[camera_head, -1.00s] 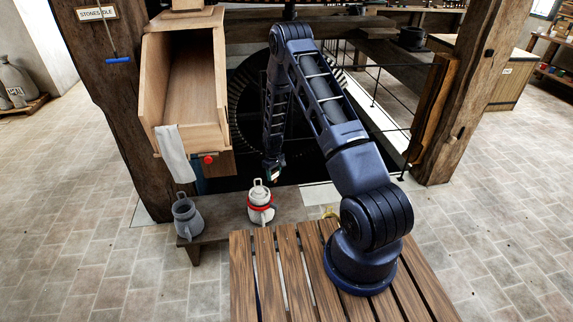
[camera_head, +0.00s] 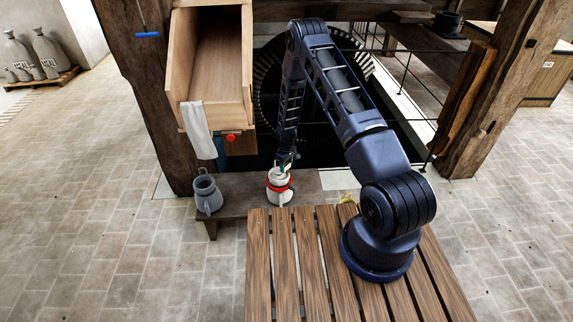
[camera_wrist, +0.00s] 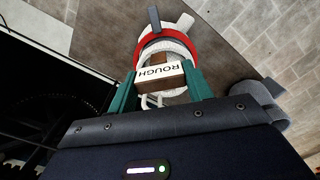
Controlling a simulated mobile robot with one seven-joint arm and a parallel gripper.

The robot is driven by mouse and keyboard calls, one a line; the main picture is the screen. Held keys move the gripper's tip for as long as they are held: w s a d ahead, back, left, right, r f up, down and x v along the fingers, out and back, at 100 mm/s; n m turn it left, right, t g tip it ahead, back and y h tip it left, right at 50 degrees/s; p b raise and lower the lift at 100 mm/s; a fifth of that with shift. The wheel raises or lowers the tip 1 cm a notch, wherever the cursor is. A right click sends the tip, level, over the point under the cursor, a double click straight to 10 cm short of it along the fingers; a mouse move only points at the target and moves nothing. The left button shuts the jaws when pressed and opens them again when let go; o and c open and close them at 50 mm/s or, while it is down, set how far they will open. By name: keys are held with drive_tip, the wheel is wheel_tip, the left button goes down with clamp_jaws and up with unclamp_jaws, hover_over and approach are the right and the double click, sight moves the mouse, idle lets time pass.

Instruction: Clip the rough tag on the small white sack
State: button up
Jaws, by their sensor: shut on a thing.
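The small white sack (camera_head: 279,198), with a red band around it, stands on a low bench below the wooden chute. My gripper (camera_head: 285,165) is right at the top of the sack and hides part of its neck. In the wrist view the teal fingers of my gripper (camera_wrist: 158,84) are shut on the rough tag (camera_wrist: 163,73), a white block lettered ROUGH with a brown part. The sack (camera_wrist: 180,49) shows just beyond the tag. I cannot tell whether the tag touches it.
A wooden chute (camera_head: 213,60) with a white cloth (camera_head: 198,130) hangs above. Grey sacks (camera_head: 47,50) stand on a pallet far left. A dark wheel pit lies behind.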

sight(286, 172)
drive_tip(key=shift+f, duration=1.25)
drive_tip(key=shift+f, duration=0.2)
idle(0.7)
drive_tip(key=shift+f, duration=0.4)
drive_tip(key=shift+f, duration=0.7)
drive_tip(key=shift+f, duration=0.35)
drive_tip(key=shift+f, duration=0.25)
drive_tip(key=o, duration=1)
drive_tip(key=shift+o, duration=0.2)
